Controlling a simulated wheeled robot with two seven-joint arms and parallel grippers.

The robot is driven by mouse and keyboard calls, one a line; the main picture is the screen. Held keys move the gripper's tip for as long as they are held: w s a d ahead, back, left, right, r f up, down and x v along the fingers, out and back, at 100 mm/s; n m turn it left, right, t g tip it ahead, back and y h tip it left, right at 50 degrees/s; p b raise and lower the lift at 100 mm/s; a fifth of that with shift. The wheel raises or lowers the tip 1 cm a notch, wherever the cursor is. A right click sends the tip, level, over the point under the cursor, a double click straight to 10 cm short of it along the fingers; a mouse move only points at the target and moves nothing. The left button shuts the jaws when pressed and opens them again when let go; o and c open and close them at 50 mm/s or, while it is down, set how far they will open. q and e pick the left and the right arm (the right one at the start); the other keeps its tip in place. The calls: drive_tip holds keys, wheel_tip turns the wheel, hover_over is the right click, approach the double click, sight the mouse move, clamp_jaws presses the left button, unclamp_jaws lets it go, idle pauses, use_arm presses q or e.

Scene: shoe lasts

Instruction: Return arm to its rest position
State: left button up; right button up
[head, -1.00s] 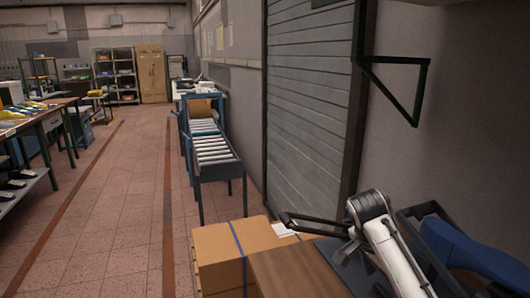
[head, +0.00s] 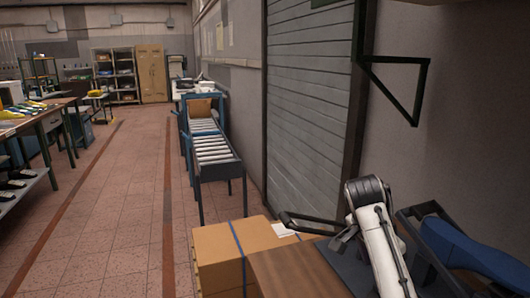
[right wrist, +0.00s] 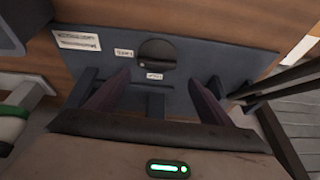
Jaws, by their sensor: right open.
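My right gripper (right wrist: 155,98) shows in the right wrist view with two dark fingers spread apart and nothing between them. Past the fingers is a dark grey panel (right wrist: 215,70) with white labels and a round black knob (right wrist: 157,53). I cannot tell whether the fingers touch the panel. In the head view my white right arm (head: 378,245) is at the lower right, over a wooden top, and its fingers cannot be made out. My left gripper is not in view.
A blue, shoe-last-like shape (head: 470,250) lies in a dark holder right of my arm. A black bar (head: 312,222) extends left of the arm. Cardboard boxes (head: 218,255) and a roller conveyor (head: 214,150) stand to the left. The tiled aisle (head: 120,220) is clear.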

drive_tip(key=x, duration=0.4)
drive_tip(key=s+x, duration=0.1)
drive_tip(key=x, duration=0.2)
drive_tip(key=shift+a, duration=0.1)
drive_tip(key=shift+n, duration=0.5)
drive_tip(key=n, duration=0.1)
drive_tip(key=n+t, duration=0.1)
drive_tip(key=n, duration=0.2)
drive_tip(key=shift+s+d+y, duration=0.15)
drive_tip(key=shift+d+y, duration=0.15)
drive_tip(key=shift+y, duration=0.1)
drive_tip(key=n+t+y, duration=0.1)
drive_tip(key=n, duration=0.2)
drive_tip(key=shift+s+d+n, duration=0.1)
drive_tip(key=shift+n, duration=0.3)
drive_tip(key=n+y, duration=0.1)
drive_tip(key=n, duration=0.2)
drive_tip(key=n+t+y, duration=0.1)
drive_tip(key=n, duration=0.2)
drive_tip(key=shift+d+n+y, duration=0.25)
drive_tip(key=shift+n+y, duration=0.45)
drive_tip(key=shift+n, duration=0.4)
drive_tip(key=shift+a, duration=0.1)
